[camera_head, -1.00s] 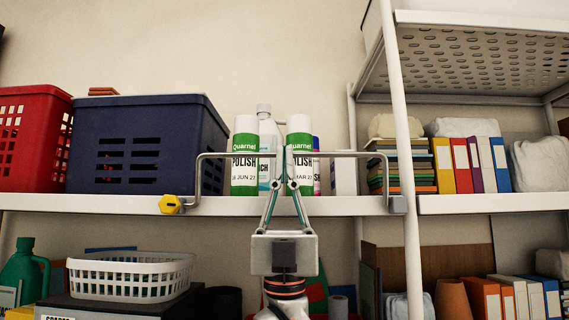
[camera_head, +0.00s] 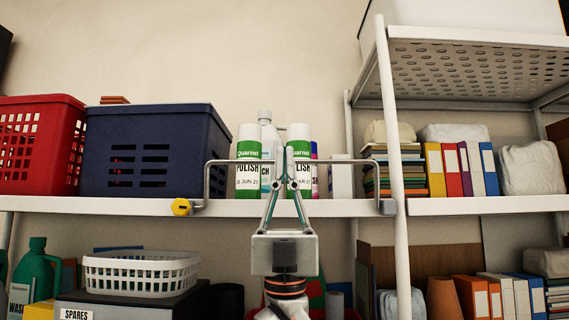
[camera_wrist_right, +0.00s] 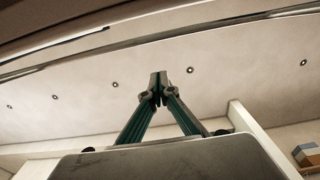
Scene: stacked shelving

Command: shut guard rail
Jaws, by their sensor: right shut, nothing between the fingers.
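The guard rail (camera_head: 345,161) is a grey metal bar standing up along the front edge of the middle shelf. It is bent down at both ends, to a yellow knob (camera_head: 182,207) at the left and a grey bracket (camera_head: 387,207) at the right. My right gripper (camera_head: 284,151) is shut and empty, pointing up in front of the rail's middle. Its fingertips overlap the bar in the head view; I cannot tell whether they touch. The wrist view shows the closed fingertips (camera_wrist_right: 158,78) too. My left gripper is not in view.
Behind the rail stand a left spray can (camera_head: 248,178), a right spray can (camera_head: 299,135) and a white bottle (camera_head: 267,140). A blue crate (camera_head: 150,125) and a red crate (camera_head: 60,120) stand left of it. A white shelf post (camera_head: 393,130) rises just right.

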